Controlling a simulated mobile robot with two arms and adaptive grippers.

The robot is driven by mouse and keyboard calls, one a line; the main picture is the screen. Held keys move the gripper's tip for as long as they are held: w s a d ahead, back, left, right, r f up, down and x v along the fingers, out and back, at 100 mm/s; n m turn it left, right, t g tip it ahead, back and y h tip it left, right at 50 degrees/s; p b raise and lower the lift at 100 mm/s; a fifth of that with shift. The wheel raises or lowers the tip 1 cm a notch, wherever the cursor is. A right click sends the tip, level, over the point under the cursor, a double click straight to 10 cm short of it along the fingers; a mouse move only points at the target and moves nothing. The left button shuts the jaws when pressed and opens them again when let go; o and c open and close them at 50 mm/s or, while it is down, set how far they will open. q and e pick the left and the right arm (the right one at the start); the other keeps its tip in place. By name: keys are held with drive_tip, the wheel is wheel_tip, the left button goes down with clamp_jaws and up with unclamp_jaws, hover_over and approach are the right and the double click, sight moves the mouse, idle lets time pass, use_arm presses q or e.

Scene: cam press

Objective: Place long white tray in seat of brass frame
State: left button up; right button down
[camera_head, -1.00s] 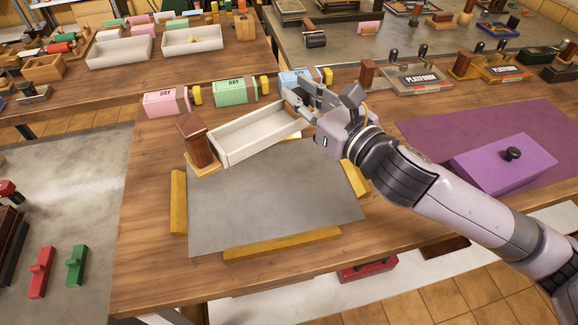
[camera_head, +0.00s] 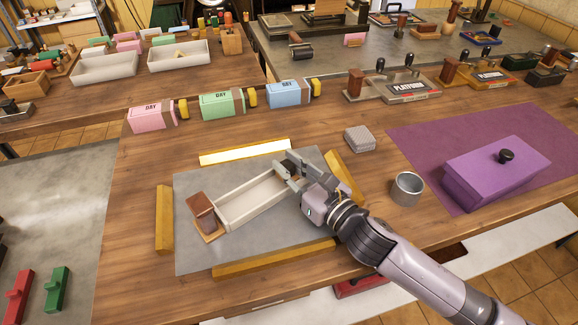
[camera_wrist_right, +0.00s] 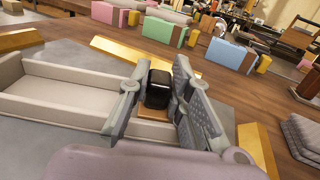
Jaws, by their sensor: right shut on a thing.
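The long white tray (camera_head: 256,203) lies slantwise over the grey plate (camera_head: 215,178) within the brass frame, whose separate bars (camera_head: 245,152) edge the plate on all sides. A brown block (camera_head: 203,212) on a wooden base stands at the tray's left end. My right gripper (camera_head: 286,172) is at the tray's right end, its fingers closed around the dark block (camera_wrist_right: 158,90) there. The tray also shows in the right wrist view (camera_wrist_right: 60,90). I cannot tell whether the tray touches the plate. My left gripper is not in view.
Pink (camera_head: 152,117), green (camera_head: 222,103) and blue (camera_head: 288,93) boxes stand behind the frame. A grey ribbed block (camera_head: 360,139) and a metal cup (camera_head: 407,189) are to the right, near a purple lidded box (camera_head: 495,170) on a purple mat.

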drive_tip(key=shift+r, duration=0.1)
drive_tip(key=c, duration=1.5)
unclamp_jaws()
drive_tip(key=shift+o, duration=0.2)
drive_tip(key=v, duration=1)
drive_tip(key=shift+s+d+b, duration=0.15)
drive_tip(key=shift+s+b, duration=0.05)
drive_tip(key=shift+b, duration=0.15)
drive_tip(key=shift+s+d, duration=0.45)
drive_tip(key=shift+s, duration=0.1)
